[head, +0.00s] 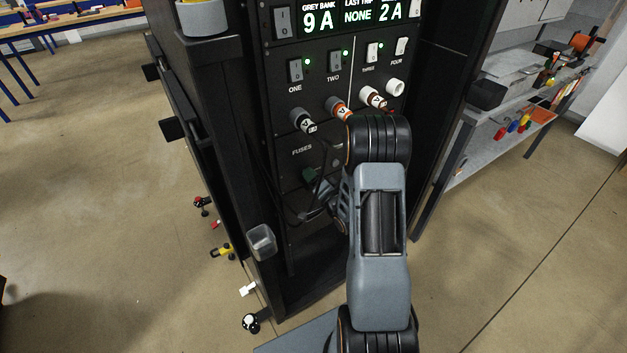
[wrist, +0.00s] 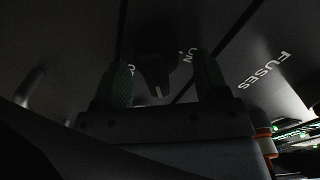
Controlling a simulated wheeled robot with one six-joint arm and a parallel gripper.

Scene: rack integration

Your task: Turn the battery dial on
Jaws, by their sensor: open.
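The battery dial (wrist: 158,68) is a dark knob with a short white mark on its edge, on the dark panel in the wrist view. The word ON is printed close to its right side, and the white mark points down, away from that word. My gripper (wrist: 162,62) is open, with one green-padded finger on each side of the dial. I cannot tell whether either finger touches it. In the head view my gripper (head: 311,180) is at the lower panel, partly hidden by my arm, and the dial is hidden there.
A cable hangs close to my gripper. A shelf bench (head: 510,110) stands right of the rack. Open floor (head: 120,210) lies left.

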